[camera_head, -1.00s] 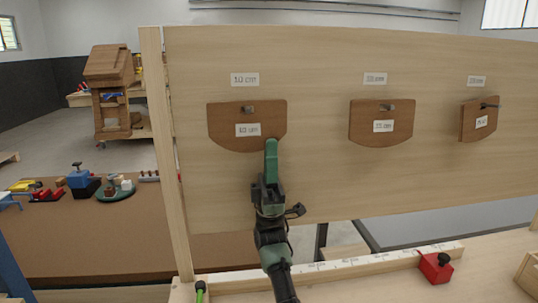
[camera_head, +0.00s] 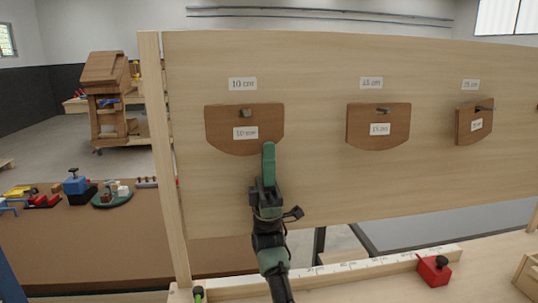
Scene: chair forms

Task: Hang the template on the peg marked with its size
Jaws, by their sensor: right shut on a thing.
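A brown wooden template (camera_head: 222,125) with a rounded lower edge and a label reading 10 cm is against the upright board (camera_head: 330,190). It is under the board's 10 cm label (camera_head: 242,84), and a grey peg (camera_head: 245,113) shows through near its top edge. My right gripper (camera_head: 268,155) is shut on this template's lower edge, right of its middle. Whether the template's weight rests on the peg cannot be told. My left gripper is not in view.
A second template (camera_head: 360,118) hangs at the 15 cm label (camera_head: 371,83), and a third (camera_head: 466,131) hangs farther right, tilted from the board. A brown table (camera_head: 80,245) with several tools stands left.

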